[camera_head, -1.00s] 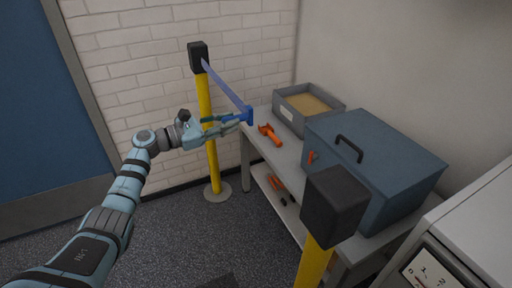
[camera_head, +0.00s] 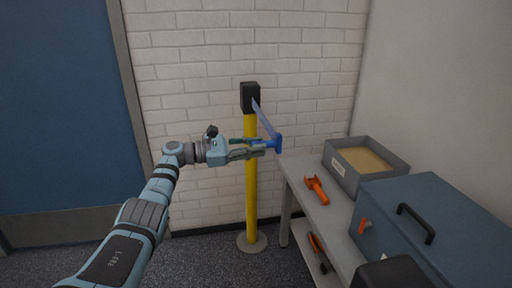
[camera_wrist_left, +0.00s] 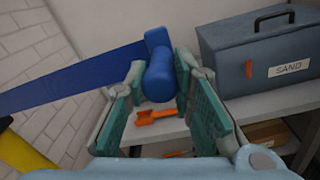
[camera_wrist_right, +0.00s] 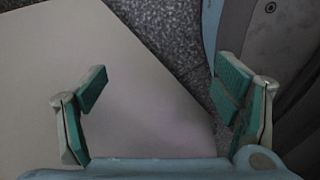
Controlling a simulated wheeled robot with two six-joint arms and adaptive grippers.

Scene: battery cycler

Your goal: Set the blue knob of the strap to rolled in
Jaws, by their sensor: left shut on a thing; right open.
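The blue knob (camera_head: 276,142) is at the free end of a blue strap (camera_head: 264,118). The strap runs from the black head (camera_head: 250,97) of a yellow post (camera_head: 251,195) and is partly pulled out. My left gripper (camera_head: 264,148) is shut on the knob, in the air in front of the post. In the left wrist view the knob (camera_wrist_left: 158,80) sits between the fingers and the strap (camera_wrist_left: 75,78) stretches off to the left. In the right wrist view my right gripper (camera_wrist_right: 162,85) is open and empty.
A grey bench (camera_head: 322,215) to the right carries an orange tool (camera_head: 317,190), a tray of sand-coloured fill (camera_head: 345,178) and a blue-grey box (camera_head: 410,215) with a handle. A black block (camera_head: 392,274) stands at the lower right. A brick wall (camera_head: 200,60) is behind the post.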

